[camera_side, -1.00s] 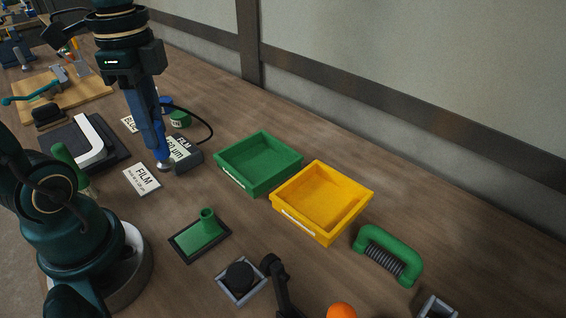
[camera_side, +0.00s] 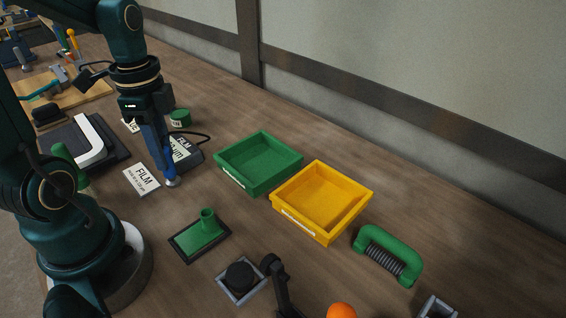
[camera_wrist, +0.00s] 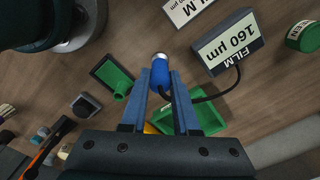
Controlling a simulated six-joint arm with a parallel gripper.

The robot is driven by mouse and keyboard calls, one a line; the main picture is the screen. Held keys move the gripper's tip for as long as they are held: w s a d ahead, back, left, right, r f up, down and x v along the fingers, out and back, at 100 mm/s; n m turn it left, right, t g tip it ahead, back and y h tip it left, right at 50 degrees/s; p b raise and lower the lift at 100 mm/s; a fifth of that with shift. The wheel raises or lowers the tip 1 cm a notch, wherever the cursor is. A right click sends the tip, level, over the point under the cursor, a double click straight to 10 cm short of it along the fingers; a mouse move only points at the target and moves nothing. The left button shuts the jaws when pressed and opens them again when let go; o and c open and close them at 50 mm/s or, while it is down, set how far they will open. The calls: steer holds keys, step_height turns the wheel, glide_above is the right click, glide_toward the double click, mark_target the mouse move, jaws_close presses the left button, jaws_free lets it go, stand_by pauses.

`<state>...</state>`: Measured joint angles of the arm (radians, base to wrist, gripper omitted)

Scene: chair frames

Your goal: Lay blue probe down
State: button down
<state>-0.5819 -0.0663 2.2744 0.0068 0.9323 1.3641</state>
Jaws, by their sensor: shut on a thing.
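A blue probe (camera_wrist: 161,78) with a silver tip is between the blue fingers of my gripper (camera_wrist: 162,90) in the wrist view. In the side view my gripper (camera_side: 168,172) points down, shut on the probe, whose silver end (camera_side: 172,183) is just above or at the bench; I cannot tell whether it touches. A black cable runs from the probe to the grey gauge (camera_wrist: 228,42), whose display reads FILM 160 µm. The gauge (camera_side: 190,157) is just behind the gripper in the side view. A white FILM card (camera_side: 142,179) lies to the left.
A green tray (camera_side: 258,163) and a yellow tray (camera_side: 322,201) stand to the right. A green stand on a dark plate (camera_side: 201,236) is in front. A green round container (camera_side: 180,117) is behind the gauge. Bare bench lies between the probe and the green stand.

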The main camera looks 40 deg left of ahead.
steer(key=shift+f, duration=0.2)
steer(key=shift+f, duration=1.1)
steer(key=shift+f, duration=0.35)
steer(key=shift+f, duration=0.35)
steer(key=c, duration=0.6)
jaws_free()
steer(key=shift+r, duration=2.6)
